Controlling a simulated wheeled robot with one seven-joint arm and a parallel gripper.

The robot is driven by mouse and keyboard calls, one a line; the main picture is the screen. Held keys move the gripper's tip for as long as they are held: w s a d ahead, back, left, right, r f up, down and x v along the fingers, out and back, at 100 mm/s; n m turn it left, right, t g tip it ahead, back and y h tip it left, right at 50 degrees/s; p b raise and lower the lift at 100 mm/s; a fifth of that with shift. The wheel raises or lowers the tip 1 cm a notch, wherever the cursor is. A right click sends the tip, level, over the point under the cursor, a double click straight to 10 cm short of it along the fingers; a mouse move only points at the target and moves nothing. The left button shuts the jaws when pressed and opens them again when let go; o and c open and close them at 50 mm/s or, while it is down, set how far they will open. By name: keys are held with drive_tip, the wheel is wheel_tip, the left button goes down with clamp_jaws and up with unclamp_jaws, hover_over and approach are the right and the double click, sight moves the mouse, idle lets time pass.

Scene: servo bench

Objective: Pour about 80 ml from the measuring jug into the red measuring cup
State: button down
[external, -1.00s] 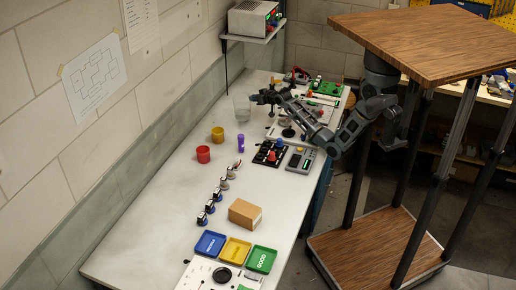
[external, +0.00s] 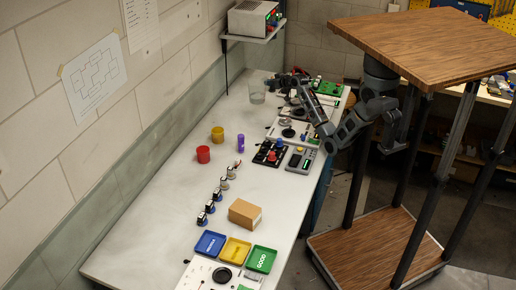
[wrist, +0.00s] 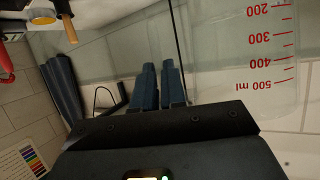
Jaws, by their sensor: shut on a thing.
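The measuring jug (external: 257,91) is clear, and in the external view it stands out at the far end of the bench, looking about upright. In the wrist view the jug (wrist: 262,45) fills the right side, with red marks from 200 to 500 ml appearing upside down. My gripper (external: 275,80) is beside it, shut on the jug; its fingers (wrist: 158,75) show in the wrist view, but the exact grip is hard to see. I cannot tell the liquid level. The red measuring cup (external: 203,154) stands on the bench nearer the camera, well apart from the jug.
A yellow cup (external: 217,134) stands just behind the red one, and a purple cylinder (external: 240,143) to its right. Black and grey devices (external: 300,159) line the right edge. A shelf with a power supply (external: 254,19) hangs above the far end. The bench left of the cups is clear.

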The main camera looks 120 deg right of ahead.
drive_tip(key=shift+s+d+r, duration=0.2)
drive_tip(key=shift+s+r, duration=0.5)
drive_tip(key=shift+s, duration=0.3)
